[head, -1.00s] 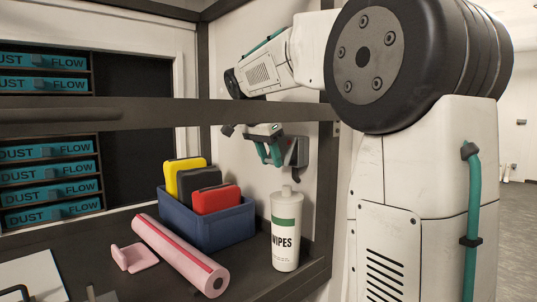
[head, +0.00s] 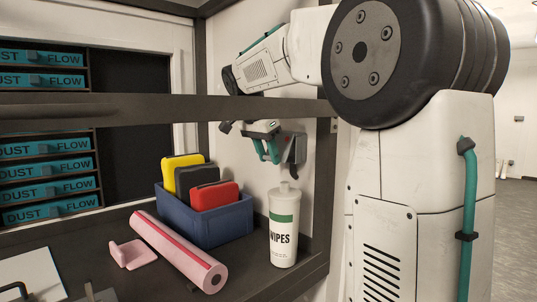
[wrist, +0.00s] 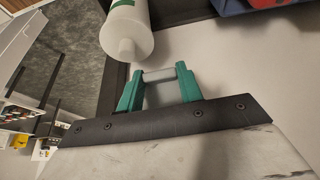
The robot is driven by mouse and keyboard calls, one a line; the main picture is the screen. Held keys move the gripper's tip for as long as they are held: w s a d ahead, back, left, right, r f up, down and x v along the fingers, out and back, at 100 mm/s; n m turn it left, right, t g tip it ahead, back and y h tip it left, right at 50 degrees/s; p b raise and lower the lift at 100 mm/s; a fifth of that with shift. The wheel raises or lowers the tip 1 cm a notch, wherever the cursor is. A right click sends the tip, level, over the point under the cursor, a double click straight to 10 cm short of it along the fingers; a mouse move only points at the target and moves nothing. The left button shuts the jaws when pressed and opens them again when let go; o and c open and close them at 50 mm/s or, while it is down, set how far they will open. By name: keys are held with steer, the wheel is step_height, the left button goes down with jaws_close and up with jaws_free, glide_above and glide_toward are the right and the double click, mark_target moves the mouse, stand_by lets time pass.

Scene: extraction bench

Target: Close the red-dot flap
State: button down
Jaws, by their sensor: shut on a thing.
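A small grey wall unit (head: 300,143) with a dark flap-like part (head: 293,168) is on the pale wall above the wipes bottle, in the head view. My gripper (head: 268,155), with teal fingers, is just left of it. In the wrist view my gripper (wrist: 159,84) has its two teal fingers either side of a pale grey bar (wrist: 159,74), which looks held. The bar seems to be the flap's handle, but its join to the flap is hidden. No red dot shows clearly now, and how far open the flap stands cannot be told.
A white wipes bottle (head: 283,235) stands just below the unit; it also shows close to the fingers in the wrist view (wrist: 127,30). A blue bin (head: 222,226) of coloured cases and a pink roll (head: 177,250) are left. A dark rail (head: 200,112) crosses in front.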

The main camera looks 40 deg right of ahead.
steer(key=shift+a+f, duration=0.1)
steer(key=shift+f, duration=0.2)
steer(key=c, duration=0.9)
jaws_free()
steer(key=shift+a, duration=0.1)
steer(key=shift+r, duration=0.1)
steer(key=shift+r, duration=0.2)
steer(key=v, duration=0.7)
steer(key=shift+r, duration=0.25)
